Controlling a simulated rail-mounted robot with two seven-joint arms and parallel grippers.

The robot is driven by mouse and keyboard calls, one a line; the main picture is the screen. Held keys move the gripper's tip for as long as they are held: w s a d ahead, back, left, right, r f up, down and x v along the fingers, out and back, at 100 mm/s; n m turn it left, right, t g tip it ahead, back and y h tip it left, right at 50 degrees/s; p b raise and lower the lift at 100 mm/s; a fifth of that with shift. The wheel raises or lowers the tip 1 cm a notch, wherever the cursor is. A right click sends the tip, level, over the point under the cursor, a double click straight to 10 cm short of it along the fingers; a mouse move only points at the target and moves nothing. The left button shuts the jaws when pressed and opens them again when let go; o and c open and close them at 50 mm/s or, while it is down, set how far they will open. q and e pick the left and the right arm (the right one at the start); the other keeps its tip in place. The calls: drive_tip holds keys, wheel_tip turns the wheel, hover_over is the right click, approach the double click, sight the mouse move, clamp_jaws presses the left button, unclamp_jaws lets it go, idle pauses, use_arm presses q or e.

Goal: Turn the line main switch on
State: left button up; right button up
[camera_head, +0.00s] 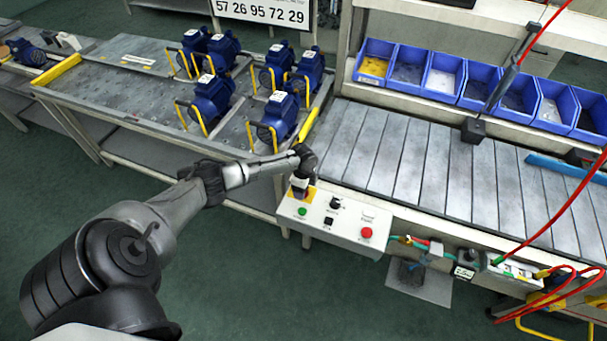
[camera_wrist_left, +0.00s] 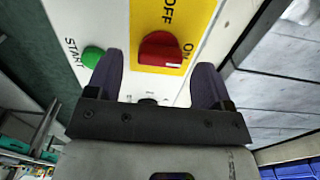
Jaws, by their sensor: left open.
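The line main switch is a red knob (camera_wrist_left: 160,50) on a yellow plate (camera_wrist_left: 200,18) marked OFF and ON in the left wrist view. A white mark shows near the knob's lower right edge; I cannot tell for sure which label it points to. My left gripper (camera_wrist_left: 157,88) is open, with one finger on each side of the knob in that view; contact is not visible. In the head view my left gripper (camera_head: 300,183) is over the panel's upper left corner and hides most of the switch. My right gripper is not in view.
The white control panel (camera_head: 345,217) also carries a green START button (camera_head: 302,211), a black selector (camera_head: 336,202), a black button (camera_head: 327,222) and a red button (camera_head: 367,233). Several blue pumps (camera_head: 212,98) stand on the table behind. A slatted conveyor (camera_head: 420,165) runs right.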

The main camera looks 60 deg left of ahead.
use_arm(q)
wheel_tip(320, 180, up, 12)
drive_tip(key=p, duration=0.1)
drive_tip(key=shift+r, duration=0.1)
idle(0.8)
